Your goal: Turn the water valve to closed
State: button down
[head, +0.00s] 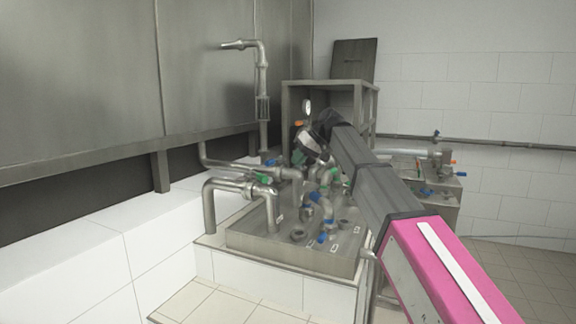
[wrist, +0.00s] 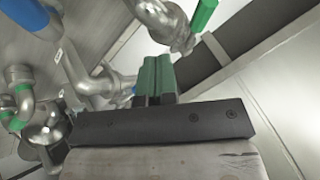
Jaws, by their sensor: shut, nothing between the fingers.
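Several valves with coloured handles sit on the pipework. In the head view there are blue handles (head: 328,222) at the front of the metal tray and a green handle (head: 264,179) on the left pipe. No readable label shows which is the water valve. In the wrist view a green handle (wrist: 204,14) is at the top and a blue part (wrist: 18,15) at the upper left. My gripper (wrist: 158,58) has its green fingers shut together and empty, below and left of that green handle and apart from it in the picture. In the head view its fingers cannot be made out clearly.
Steel pipes (head: 240,188) rise over the tray's left side, close to my arm's end. A metal frame (head: 330,84) stands behind, with another pipe unit (head: 432,192) to the right. The tiled floor (head: 500,262) at the right is clear.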

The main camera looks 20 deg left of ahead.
aim_at(265, 177)
jog(key=s+a+f, duration=0.4)
jog(key=a+f, duration=0.1)
jog(key=a, duration=0.3)
jog(key=shift+s+f, duration=0.2)
jog(key=shift+f, duration=0.2)
jog(key=shift+s+a+m+t, duration=0.3)
jog(key=shift+s+m+t, duration=0.25)
jog(key=shift+s+m, duration=0.2)
jog(key=shift+s+a+m+t, duration=0.25)
jog(key=shift+s+m+t, duration=0.3)
jog(key=shift+s+m, duration=0.2)
jog(key=s+a+m+t, duration=0.3)
jog(key=s+a+m, duration=0.1)
jog(key=a, duration=0.2)
jog(key=shift+s+a+m+h, duration=0.15)
jog(key=shift+m+h, duration=0.15)
jog(key=shift+a, duration=0.15)
